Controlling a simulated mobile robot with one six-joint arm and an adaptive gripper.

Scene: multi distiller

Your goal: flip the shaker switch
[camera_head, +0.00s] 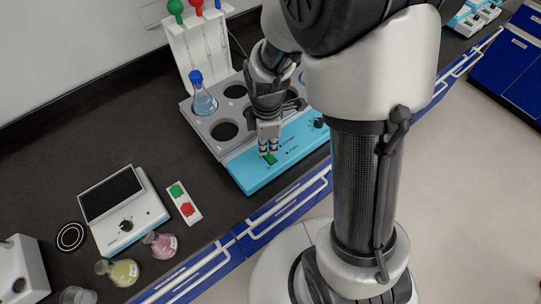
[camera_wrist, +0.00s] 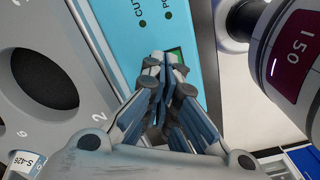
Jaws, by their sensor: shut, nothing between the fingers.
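The shaker (camera_head: 233,165) is a grey block with round wells and a light blue front panel, standing on the dark bench in the head view. Its green switch (camera_head: 270,159) sits on the blue panel, and it also shows in the wrist view (camera_wrist: 177,54). My gripper (camera_head: 269,149) points down at the panel with its fingers shut and empty. In the wrist view the fingertips (camera_wrist: 160,60) are right beside the green switch and cover part of it. I cannot tell whether they touch it.
A flask with a blue cap (camera_head: 203,101) stands in a shaker well. A black knob (camera_head: 319,123) is on the panel's right.

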